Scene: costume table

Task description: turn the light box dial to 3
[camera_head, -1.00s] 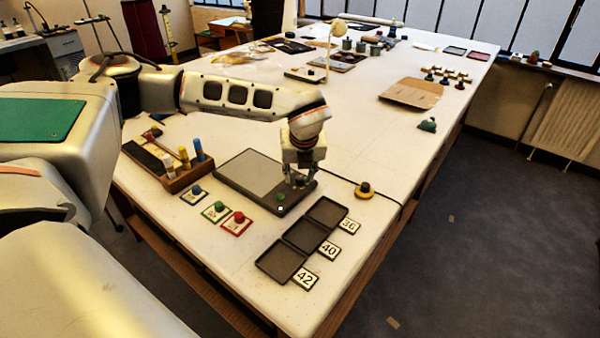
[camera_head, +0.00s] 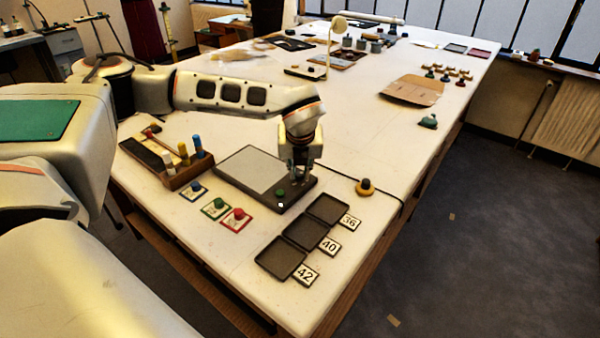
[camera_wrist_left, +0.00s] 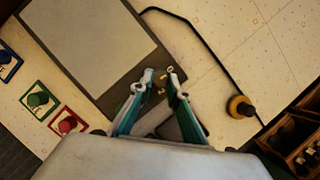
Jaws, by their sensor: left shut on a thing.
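The light box (camera_head: 253,172) is a dark flat case with a pale panel, lying on the table; it also shows in the left wrist view (camera_wrist_left: 95,40). My left gripper (camera_head: 300,174) points down at the right end of its dark border. In the left wrist view its fingertips (camera_wrist_left: 163,78) stand close around the dial area, with small pale number marks beside them. The gripper is shut on the dial, which is mostly hidden by the fingers; its setting cannot be read. My right gripper is not in view.
A green knob (camera_head: 281,192) sits on the box's near border. Blue, green and red knobbed cards (camera_head: 236,220) lie in front. Dark trays (camera_head: 281,257) with number tags stand at the right, beside a yellow-black knob (camera_head: 365,188). A wooden rack (camera_head: 172,176) stands left.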

